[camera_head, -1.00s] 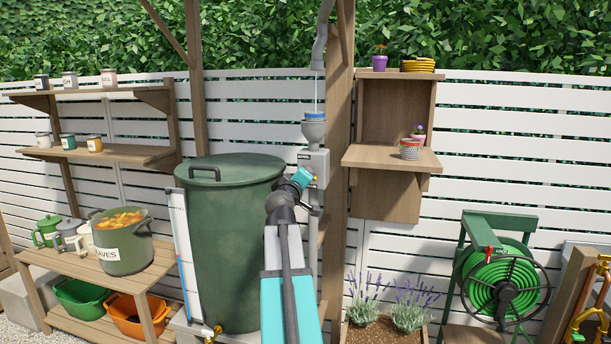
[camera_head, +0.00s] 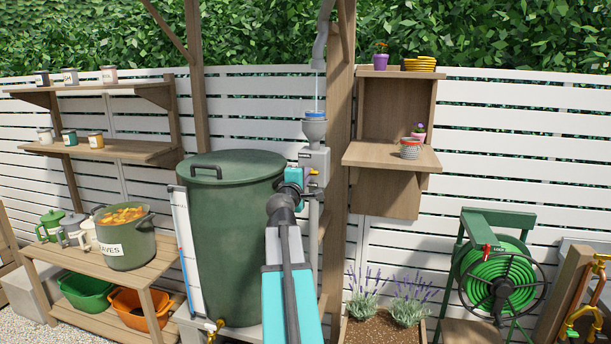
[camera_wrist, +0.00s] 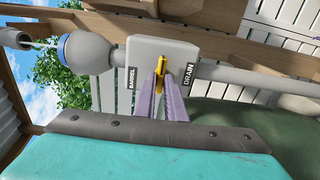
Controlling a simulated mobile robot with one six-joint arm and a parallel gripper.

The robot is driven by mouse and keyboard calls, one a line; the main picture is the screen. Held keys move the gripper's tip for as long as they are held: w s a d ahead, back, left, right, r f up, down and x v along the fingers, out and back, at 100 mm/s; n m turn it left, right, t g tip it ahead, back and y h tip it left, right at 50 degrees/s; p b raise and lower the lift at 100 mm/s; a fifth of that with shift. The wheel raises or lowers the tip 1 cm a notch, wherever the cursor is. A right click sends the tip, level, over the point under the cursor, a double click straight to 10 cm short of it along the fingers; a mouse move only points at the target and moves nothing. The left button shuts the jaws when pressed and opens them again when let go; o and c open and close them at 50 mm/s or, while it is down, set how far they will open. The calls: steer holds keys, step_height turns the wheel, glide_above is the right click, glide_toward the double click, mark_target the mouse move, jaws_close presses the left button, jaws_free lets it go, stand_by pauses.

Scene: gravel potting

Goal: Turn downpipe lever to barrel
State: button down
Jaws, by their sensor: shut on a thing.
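The grey downpipe box (camera_head: 318,160) stands on the downpipe to the right of the green barrel (camera_head: 235,245). In the wrist view, the box (camera_wrist: 175,50) has a BARREL label on its left and a DRAIN label on its right. The yellow lever (camera_wrist: 160,72) sits between the two labels; its exact angle is hard to tell. My gripper (camera_wrist: 165,90) is shut on the lever, with its two purple fingers at either side of it. In the head view, my gripper (camera_head: 305,180) is at the box's front, and a bit of yellow lever (camera_head: 314,172) shows beside it.
Water runs from the spout (camera_head: 320,52) into the blue-rimmed funnel (camera_head: 315,118) above the box. Wooden shelves (camera_head: 390,157) stand close to the right. A pot of leaves (camera_head: 130,248) is on the bench at left, and a green hose reel (camera_head: 500,280) is at right.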

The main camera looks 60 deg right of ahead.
stand_by(0.3)
steer(key=c, duration=1.8)
jaws_free()
steer(key=shift+a, duration=0.15)
steer(key=b+v, duration=0.5)
steer(key=v, duration=0.6)
steer(key=shift+s+a+f, duration=0.1)
steer(key=shift+a, duration=0.05)
steer(key=shift+a+b, duration=0.15)
steer(key=shift+b, duration=0.35)
steer(key=shift+b+v, duration=0.9)
steer(key=shift+b, duration=0.7)
